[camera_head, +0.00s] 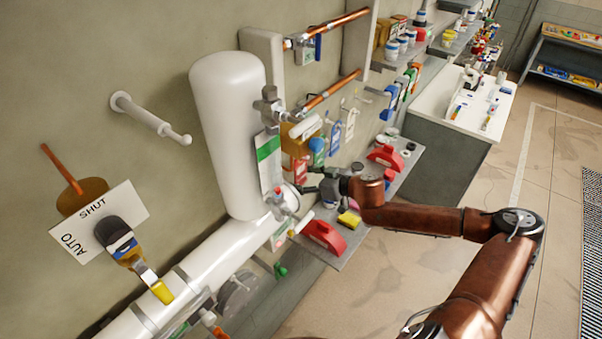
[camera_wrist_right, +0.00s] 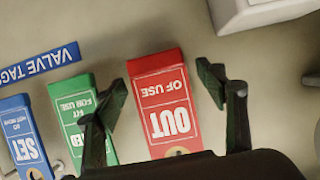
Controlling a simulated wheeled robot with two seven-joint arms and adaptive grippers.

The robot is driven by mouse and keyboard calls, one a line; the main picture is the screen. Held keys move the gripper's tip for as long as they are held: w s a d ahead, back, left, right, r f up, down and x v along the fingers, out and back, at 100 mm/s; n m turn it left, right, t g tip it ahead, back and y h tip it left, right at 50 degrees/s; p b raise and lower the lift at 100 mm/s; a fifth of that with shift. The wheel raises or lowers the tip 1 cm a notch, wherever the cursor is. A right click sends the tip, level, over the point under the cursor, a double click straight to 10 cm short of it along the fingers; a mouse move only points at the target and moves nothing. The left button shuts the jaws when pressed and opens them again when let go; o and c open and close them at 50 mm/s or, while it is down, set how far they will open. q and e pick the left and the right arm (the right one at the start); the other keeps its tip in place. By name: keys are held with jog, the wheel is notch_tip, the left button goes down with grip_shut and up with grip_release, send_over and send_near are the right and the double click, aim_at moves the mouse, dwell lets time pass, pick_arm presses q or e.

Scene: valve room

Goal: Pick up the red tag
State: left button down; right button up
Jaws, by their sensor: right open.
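The red tag (camera_wrist_right: 163,100) hangs on the wall in the right wrist view, lettered "OUT OF USE" and seen upside down. In the head view the red tag (camera_head: 300,171) shows small, just beyond my right gripper (camera_head: 309,181). In the wrist view my right gripper (camera_wrist_right: 165,84) is open, with one finger on each side of the red tag and a gap at both. Nothing is held. The end of the tag with its hole is partly hidden behind the gripper body. My left gripper is not in view.
A green tag (camera_wrist_right: 82,112) and a blue tag (camera_wrist_right: 24,135) hang left of the red one, under a "VALVE TAGS" label (camera_wrist_right: 40,64). In the head view, a white vessel (camera_head: 228,120) stands left of the gripper. A grey shelf (camera_head: 350,242) with red items lies below.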

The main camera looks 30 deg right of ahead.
jog(key=shift+c, duration=0.3)
jog(key=c, duration=0.9)
jog(key=shift+s+r+b, duration=0.1)
jog(key=shift+r+b, duration=0.25)
jog(key=shift+r, duration=0.35)
jog(key=shift+s+d+f+b, duration=0.1)
jog(key=shift+s+d+b, duration=0.35)
jog(key=shift+s, duration=0.4)
jog(key=shift+s+d, duration=0.25)
jog(key=shift+s, duration=0.3)
jog(key=shift+s+d, duration=0.2)
jog(key=shift+s, duration=0.35)
jog(key=s+d+p, duration=0.1)
jog(key=s, duration=0.3)
jog(key=s+d+p, duration=0.1)
jog(key=s+d, duration=0.1)
jog(key=s, duration=0.2)
jog(key=s+d+p, duration=0.1)
jog(key=s+d, duration=0.1)
jog(key=s, duration=0.2)
jog(key=shift+s+r, duration=0.2)
jog(key=shift+s, duration=0.1)
